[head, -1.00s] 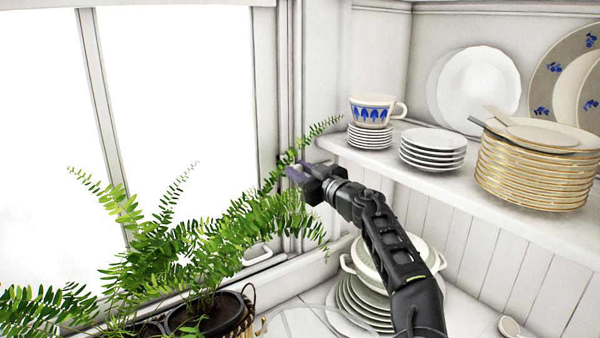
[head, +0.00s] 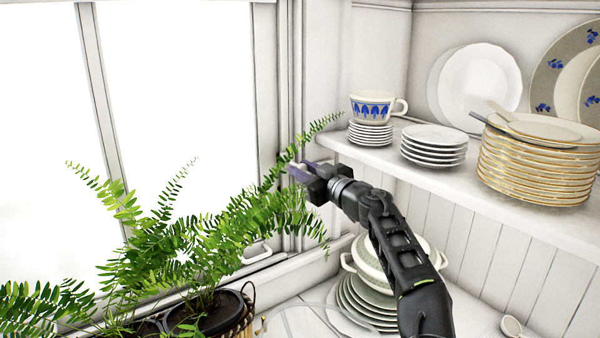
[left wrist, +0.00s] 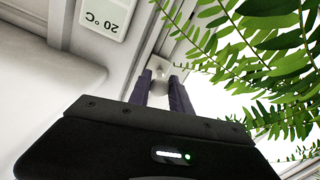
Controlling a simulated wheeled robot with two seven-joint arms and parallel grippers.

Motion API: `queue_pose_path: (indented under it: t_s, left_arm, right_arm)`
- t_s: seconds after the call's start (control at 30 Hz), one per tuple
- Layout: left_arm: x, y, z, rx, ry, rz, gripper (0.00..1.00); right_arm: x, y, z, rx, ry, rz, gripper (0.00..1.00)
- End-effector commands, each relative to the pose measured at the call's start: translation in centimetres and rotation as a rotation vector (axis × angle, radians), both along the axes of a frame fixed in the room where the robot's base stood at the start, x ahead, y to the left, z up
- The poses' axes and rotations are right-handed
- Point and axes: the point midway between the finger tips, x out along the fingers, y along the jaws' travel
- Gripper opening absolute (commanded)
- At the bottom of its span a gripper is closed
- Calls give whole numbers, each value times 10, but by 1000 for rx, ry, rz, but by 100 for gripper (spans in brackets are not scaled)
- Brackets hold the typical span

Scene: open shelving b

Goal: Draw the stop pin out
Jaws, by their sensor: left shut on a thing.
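My left gripper (head: 297,170) is at the window's right frame, beside the fern's upper fronds. In the left wrist view its two purple fingers (left wrist: 165,92) are shut on a small pale piece, which I take to be the stop pin (left wrist: 158,96). Past the fingertips is a small whitish fitting (left wrist: 161,66) on the frame. The fingers and gripper body hide much of the pin, so I cannot tell how far it sits in the fitting. My right gripper is not in view.
A potted fern (head: 205,260) fills the lower left, its fronds close to my gripper. A shelf (head: 470,195) at right holds stacked plates (head: 535,165) and a cup (head: 372,107). A tureen (head: 352,266) on plates stands below my arm. A "20 °C" sign (left wrist: 103,18) is near the gripper.

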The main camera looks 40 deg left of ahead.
Motion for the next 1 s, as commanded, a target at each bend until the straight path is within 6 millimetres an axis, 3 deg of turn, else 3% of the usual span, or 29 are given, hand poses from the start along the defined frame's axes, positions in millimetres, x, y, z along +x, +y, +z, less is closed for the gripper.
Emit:
queue_pose_path:
  t_s: [0.57,0.6,0.83,1.0]
  left_arm:
    - [-3,-9,-1,-2,1,1,0]
    - [-3,-9,-1,-2,1,1,26]
    - [-3,-9,-1,-1,0,0,45]
    - [-3,-8,0,-1,0,0,46]
  right_arm:
    - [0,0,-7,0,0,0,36]
    - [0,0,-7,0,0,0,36]
    - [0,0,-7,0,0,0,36]
    - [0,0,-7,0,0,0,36]
